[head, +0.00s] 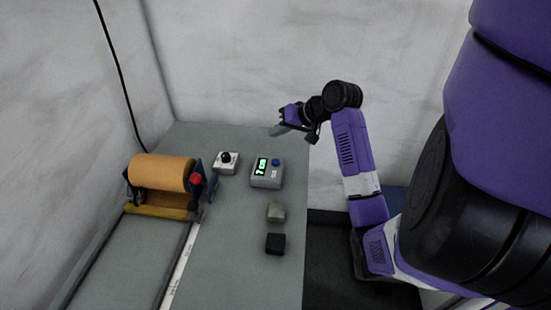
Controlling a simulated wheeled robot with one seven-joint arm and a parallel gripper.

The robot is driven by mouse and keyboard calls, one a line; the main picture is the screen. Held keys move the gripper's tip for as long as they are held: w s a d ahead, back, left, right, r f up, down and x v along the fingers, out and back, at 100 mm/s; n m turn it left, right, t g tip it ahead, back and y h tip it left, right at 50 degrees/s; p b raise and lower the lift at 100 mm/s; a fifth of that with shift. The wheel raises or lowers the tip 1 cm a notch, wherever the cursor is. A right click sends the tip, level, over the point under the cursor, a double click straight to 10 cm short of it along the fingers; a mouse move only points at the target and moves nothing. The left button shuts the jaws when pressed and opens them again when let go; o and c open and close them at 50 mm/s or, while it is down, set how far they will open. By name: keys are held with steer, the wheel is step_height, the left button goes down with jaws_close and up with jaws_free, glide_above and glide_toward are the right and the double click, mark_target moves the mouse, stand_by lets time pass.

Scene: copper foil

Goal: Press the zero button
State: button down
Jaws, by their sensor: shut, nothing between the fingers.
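A small grey box (266,182) with a lit green display (262,166) stands near the middle of the table. A blue round button (276,162) is on its top, right of the display; its label is too small to read. The display's characters are not clearly legible. My gripper (276,131) is shut and empty. It is above the table's far right part, behind the box in the picture and apart from it. My purple arm comes in from the right.
A white box with a black knob (226,158) stands left of the grey box. A copper-coloured roll (162,173) in a holder with a red knob (196,179) is at left. A grey block (276,212) and a black block (275,243) lie nearer on the grey table (230,265).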

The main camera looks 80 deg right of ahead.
steer(key=shift+s+d, duration=0.1)
steer(key=shift+s, duration=0.15)
steer(key=b, duration=0.7)
glide_above(278, 162)
step_height(278, 162, down, 7)
steer(key=shift+r, duration=0.15)
steer(key=shift+f+b, duration=0.35)
steer(key=shift+f, duration=0.65)
stand_by(0.9)
steer(key=shift+f, duration=0.45)
